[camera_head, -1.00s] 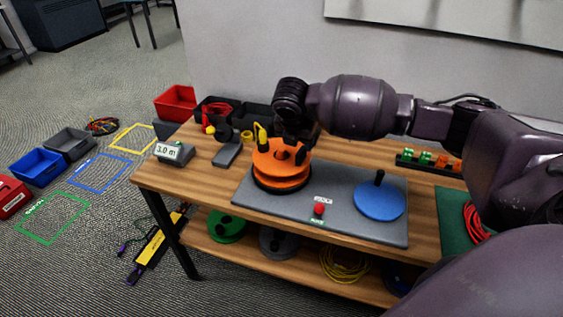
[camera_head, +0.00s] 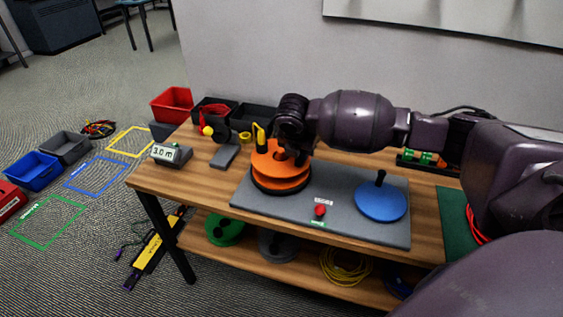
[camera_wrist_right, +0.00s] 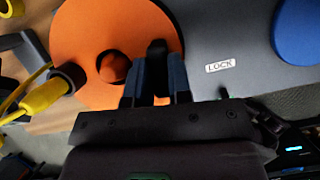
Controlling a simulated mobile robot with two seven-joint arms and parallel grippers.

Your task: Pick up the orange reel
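The orange reel (camera_head: 274,178) stands on the grey base plate (camera_head: 335,190) on the wooden table, left of a blue disc (camera_head: 381,202) with a black knob. My right gripper (camera_head: 303,158) reaches down at the reel's right back side. In the right wrist view the orange reel (camera_wrist_right: 95,40) fills the upper left. My right gripper's two dark fingers (camera_wrist_right: 157,78) stand apart at the reel's edge, with a black upright part between them. I cannot tell whether the fingers press on it. My left gripper is out of view.
A grey display box (camera_head: 170,154) and a flat grey block (camera_head: 224,156) lie left of the reel. A red button (camera_head: 320,210) sits in front. Bins stand at the back left.

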